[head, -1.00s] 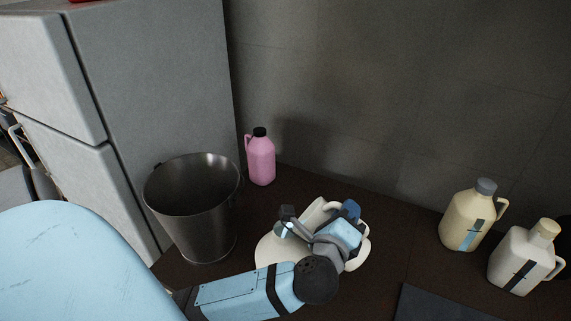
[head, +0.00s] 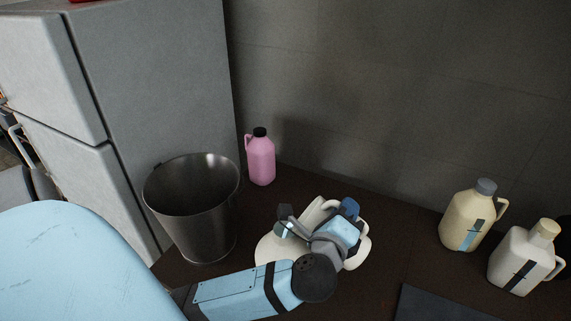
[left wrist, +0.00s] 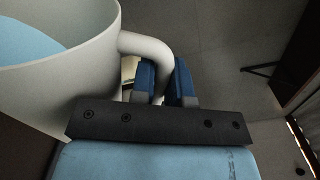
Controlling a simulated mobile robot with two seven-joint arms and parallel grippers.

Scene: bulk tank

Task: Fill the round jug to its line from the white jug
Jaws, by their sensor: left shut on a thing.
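My left gripper (head: 330,222) is over the counter and hides much of what lies under it. In the left wrist view its blue fingers (left wrist: 164,82) are closed around the handle of a white jug (left wrist: 82,85). Light blue liquid shows inside that jug. In the head view, pale white jug surfaces (head: 270,250) show to the left of and below the gripper, and a pale handle shows to its right. I cannot tell there where one jug ends and the other begins. No fill line is visible. My right gripper is out of view.
A metal bucket (head: 195,225) stands left of the gripper, by a grey fridge (head: 165,90). A pink bottle (head: 260,160) stands behind. A cream jug (head: 464,220) and a white square jug (head: 520,262) stand at right. A dark mat (head: 440,306) lies at front. Bare counter separates the gripper from the right-hand jugs.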

